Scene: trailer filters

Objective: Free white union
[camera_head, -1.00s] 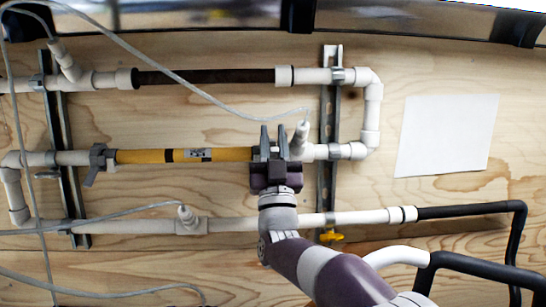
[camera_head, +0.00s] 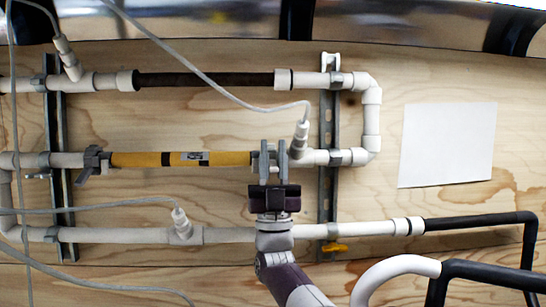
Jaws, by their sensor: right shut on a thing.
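A yellow filter (camera_head: 228,158) with black bands lies level in the middle pipe run. My right gripper (camera_head: 273,156) is at the filter's right end, its two grey fingers pointing up and shut on the union there. The fingers hide most of this union, so its colour and thread are hard to see. White pipe (camera_head: 314,157) continues right of the fingers, next to a white angled sensor fitting (camera_head: 300,138) with a cable. A grey valve-like fitting (camera_head: 92,160) with a lever sits at the filter's left end. My left gripper is out of view.
A dark filter (camera_head: 205,79) between white couplings (camera_head: 284,79) runs above. Metal rails (camera_head: 329,190) hold the pipes. Grey cables (camera_head: 170,50) hang across the left.

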